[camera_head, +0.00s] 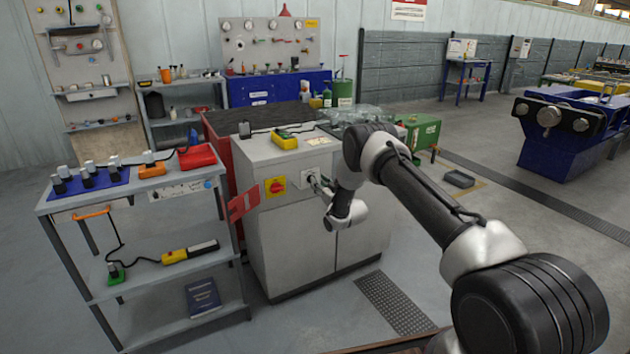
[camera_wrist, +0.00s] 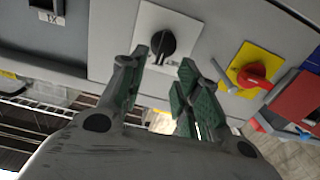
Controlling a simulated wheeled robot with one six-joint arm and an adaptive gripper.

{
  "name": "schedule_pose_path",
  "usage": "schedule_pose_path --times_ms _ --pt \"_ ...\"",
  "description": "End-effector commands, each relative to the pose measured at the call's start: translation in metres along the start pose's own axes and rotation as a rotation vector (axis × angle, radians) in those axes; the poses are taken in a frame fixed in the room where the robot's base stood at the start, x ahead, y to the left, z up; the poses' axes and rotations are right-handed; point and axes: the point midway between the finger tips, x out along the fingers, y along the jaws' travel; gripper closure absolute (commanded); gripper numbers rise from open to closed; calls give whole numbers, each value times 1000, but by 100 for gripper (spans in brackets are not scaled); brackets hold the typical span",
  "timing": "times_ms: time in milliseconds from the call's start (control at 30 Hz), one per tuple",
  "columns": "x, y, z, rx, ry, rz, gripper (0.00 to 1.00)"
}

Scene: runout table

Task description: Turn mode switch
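The mode switch is a black rotary knob (camera_wrist: 162,44) on a pale square plate (camera_wrist: 150,22), on the front of the grey cabinet (camera_head: 292,236). In the wrist view the knob lies just ahead of my gripper (camera_wrist: 163,72). The green-padded fingers are apart, one on each side of the knob's lower part, with a gap between them. I cannot tell whether they touch the knob. In the head view my gripper (camera_head: 316,182) is at the cabinet's upper front, and my arm hides part of it.
A red rotary switch on a yellow plate (camera_wrist: 252,70) sits close beside the right finger; it also shows in the head view (camera_head: 275,187). A red tag or flap (camera_head: 243,204) is at the cabinet's left edge. A grey shelf cart (camera_head: 150,212) stands to the left.

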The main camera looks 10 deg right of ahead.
Motion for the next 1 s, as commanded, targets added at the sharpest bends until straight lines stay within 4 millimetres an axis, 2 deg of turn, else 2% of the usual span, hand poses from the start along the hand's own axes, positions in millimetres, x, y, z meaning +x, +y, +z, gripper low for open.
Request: schedule_pose_path --times_ms 100,233,567,600,767,1000 --pt "20 0 0 -1 0 0 68" --pt "35 0 1 -1 -1 0 68" --pt "42 0 1 0 -3 1 68" --pt "42 0 1 0 -3 1 69" --pt "42 0 1 0 -3 1 99" --pt "41 0 1 2 -3 1 100"
